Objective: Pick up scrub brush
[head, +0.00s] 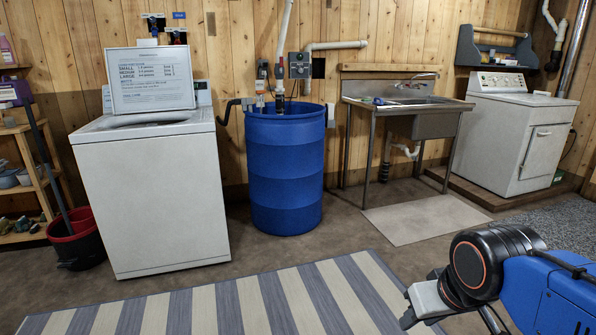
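A small blue and green item (379,101) lies on the left side of the metal sink counter (440,103); it may be the scrub brush, but it is too small to tell. No other scrub brush can be made out. My gripper (418,312) is at the lower right, over the floor near the striped rug and well in front of the sink. Its fingers are partly hidden and cut off by the frame's bottom edge, so I cannot tell whether it is open.
A white washer (155,200) stands at left, a blue barrel (287,180) in the middle and a white dryer (510,135) at right on a low platform. A striped rug (235,305) and a flat mat (425,219) lie on otherwise open floor. A red-black bucket (78,240) stands far left.

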